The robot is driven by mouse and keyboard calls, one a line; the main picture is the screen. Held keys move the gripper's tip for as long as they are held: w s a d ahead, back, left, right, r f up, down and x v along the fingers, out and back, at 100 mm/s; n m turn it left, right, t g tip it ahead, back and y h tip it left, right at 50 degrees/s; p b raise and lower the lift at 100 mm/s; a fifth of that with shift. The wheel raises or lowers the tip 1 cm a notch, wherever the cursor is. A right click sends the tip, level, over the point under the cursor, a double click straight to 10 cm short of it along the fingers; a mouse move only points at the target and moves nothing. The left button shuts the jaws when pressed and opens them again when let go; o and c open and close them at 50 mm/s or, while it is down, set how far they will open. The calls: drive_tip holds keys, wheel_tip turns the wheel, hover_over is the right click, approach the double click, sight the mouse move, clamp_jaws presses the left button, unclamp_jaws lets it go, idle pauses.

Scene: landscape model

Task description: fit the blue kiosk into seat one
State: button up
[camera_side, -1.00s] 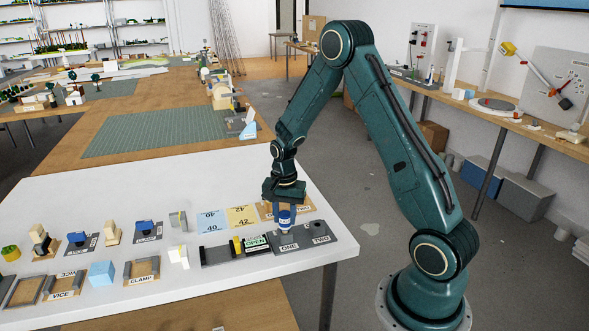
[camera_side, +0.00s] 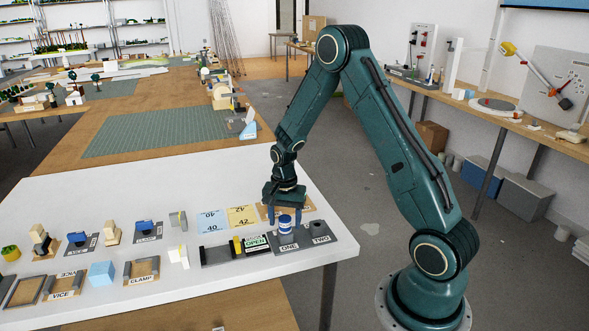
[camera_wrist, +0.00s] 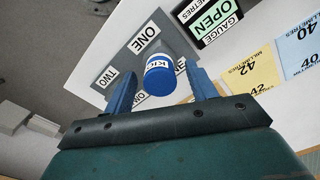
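The blue kiosk (camera_side: 285,226), a small blue cylinder with a white lettered band, stands upright on the grey seat plate (camera_side: 318,240), behind the label ONE. It also shows in the wrist view (camera_wrist: 160,76). My gripper (camera_side: 285,217) is directly above it, with its blue fingers spread on either side. In the wrist view, my gripper (camera_wrist: 160,90) shows a clear gap between each finger and the kiosk. The kiosk hides seat one, so I cannot tell how deep it sits. Seat two, by the label TWO (camera_side: 321,239), looks empty.
A gauge marked OPEN (camera_side: 256,243) lies just left of the plate. Blue and yellow cards (camera_side: 241,216) marked 40 and 42 lie behind it. A wooden board (camera_side: 300,204) is close behind my gripper. Several blocks and trays fill the table's left side.

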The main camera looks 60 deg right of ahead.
sight(285, 219)
drive_tip(key=shift+r, duration=0.15)
wheel_tip(285, 219, up, 14)
drive_tip(key=shift+f, duration=0.25)
idle(0.7)
idle(0.7)
drive_tip(key=s+a+r+n+t, duration=0.3)
drive_tip(key=s+a+r+n, duration=0.45)
drive_tip(key=a+r, duration=0.4)
drive_tip(key=s+a+r+n+t, duration=0.1)
drive_tip(key=s+a+n, duration=0.1)
drive_tip(key=s, duration=0.4)
drive_tip(key=s+a+r+n+t, duration=0.1)
drive_tip(key=s+a+n, duration=0.2)
drive_tip(key=s+n, duration=0.2)
drive_tip(key=shift+s+a+r+t, duration=0.2)
drive_tip(key=shift+s+a+t, duration=0.1)
drive_tip(key=shift+s, duration=0.65)
